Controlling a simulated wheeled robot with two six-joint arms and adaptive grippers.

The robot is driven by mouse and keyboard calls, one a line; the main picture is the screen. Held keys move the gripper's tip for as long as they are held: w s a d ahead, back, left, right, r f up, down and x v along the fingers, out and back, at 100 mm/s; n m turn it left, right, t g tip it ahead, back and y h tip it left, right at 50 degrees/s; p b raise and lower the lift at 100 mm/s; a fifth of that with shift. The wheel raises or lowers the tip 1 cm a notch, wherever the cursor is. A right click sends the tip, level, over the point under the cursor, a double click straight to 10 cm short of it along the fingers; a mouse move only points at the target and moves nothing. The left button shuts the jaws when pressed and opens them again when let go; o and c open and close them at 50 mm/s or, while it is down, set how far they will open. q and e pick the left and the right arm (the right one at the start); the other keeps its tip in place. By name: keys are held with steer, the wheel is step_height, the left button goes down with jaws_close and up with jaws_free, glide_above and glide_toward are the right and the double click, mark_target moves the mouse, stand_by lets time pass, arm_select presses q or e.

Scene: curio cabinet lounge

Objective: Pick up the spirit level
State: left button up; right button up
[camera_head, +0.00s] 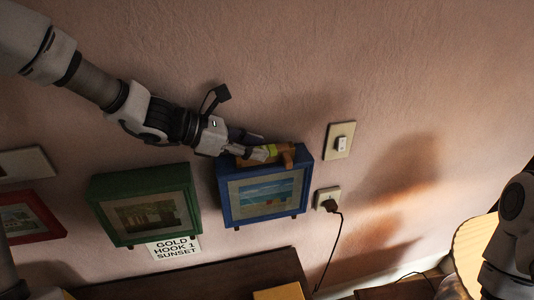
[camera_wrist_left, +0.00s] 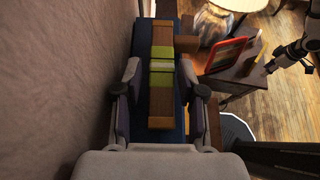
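The spirit level (camera_wrist_left: 161,102), a wooden bar with yellow-green parts across its middle, lies along the top of the blue picture frame (camera_head: 224,197). The level also shows partly in the head view (camera_head: 246,162). My left gripper (camera_wrist_left: 161,92) is at the level, with one finger on each side of it. A gap shows between each finger and the wood, so it looks open. In the head view, my left gripper (camera_head: 266,152) covers part of the level. My right arm is at the right edge of the head view, and its gripper is not clear.
The pink wall is close beside my left gripper. A green frame (camera_head: 97,208) and a red frame (camera_head: 48,219) hang to the left. A light switch (camera_head: 340,141) and a socket with a plug (camera_head: 327,200) are to the right. A dark cabinet top (camera_head: 215,278) is below.

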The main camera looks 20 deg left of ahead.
mark_target(267, 149)
arm_select(q)
steer(key=x, duration=0.3)
steer(key=shift+a, duration=0.1)
steer(key=shift+w+d, duration=0.1)
steer(key=shift+d, duration=0.1)
steer(key=shift+r, duration=0.15)
steer(key=shift+s, duration=0.3)
steer(key=shift+c, duration=1.4)
steer(key=shift+a, duration=0.2)
jaws_close()
